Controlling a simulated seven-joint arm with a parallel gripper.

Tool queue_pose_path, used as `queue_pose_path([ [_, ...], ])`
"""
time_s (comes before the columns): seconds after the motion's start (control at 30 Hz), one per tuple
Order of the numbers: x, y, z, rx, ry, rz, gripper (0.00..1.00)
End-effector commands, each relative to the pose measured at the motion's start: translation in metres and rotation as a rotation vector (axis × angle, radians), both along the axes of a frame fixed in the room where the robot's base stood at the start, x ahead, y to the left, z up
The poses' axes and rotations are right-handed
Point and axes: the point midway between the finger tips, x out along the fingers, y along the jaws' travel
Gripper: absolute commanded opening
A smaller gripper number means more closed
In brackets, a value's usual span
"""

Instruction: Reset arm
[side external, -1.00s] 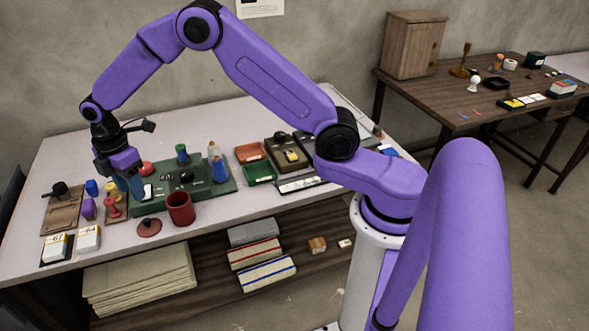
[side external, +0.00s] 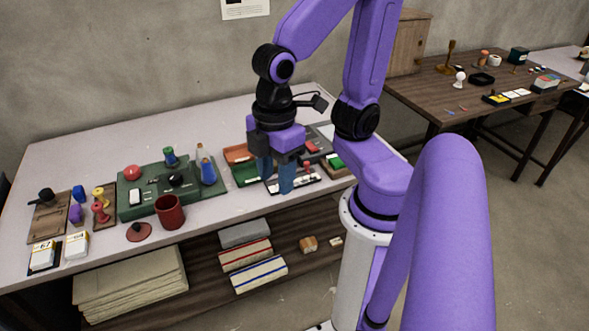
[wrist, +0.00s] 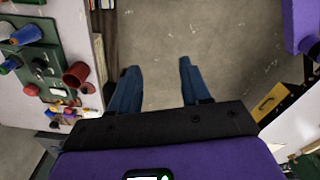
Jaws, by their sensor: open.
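My gripper (side external: 276,176) is at the right part of the pale table (side external: 70,160) in the side view. It points down in front of the red and green trays. Its two blue fingers are apart with nothing between them. In the wrist view my gripper (wrist: 155,80) is also open and empty, with bare floor (wrist: 160,35) beyond the fingertips. No cloth is visible in my gripper.
A green board (side external: 130,208) with bottles and a dark red cup (side external: 170,212) stand left of my gripper. A green tray (side external: 247,174) is close beside it. Boxes and stacked sheets (side external: 130,282) lie on the shelf below. A brown table (side external: 430,98) stands at the back right.

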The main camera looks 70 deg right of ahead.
Motion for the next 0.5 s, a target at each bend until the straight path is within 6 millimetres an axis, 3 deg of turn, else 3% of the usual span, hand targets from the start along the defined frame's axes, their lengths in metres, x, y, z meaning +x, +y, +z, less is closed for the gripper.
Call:
queue_pose_path([
  [0.1, -0.02, -0.015, -0.002, 0.003, 0.0, -0.019, 0.47],
  [0.2, -0.027, -0.02, -0.004, 0.004, 0.001, -0.029, 0.47],
  [0.5, -0.028, -0.021, -0.004, 0.003, 0.002, -0.032, 0.47],
])
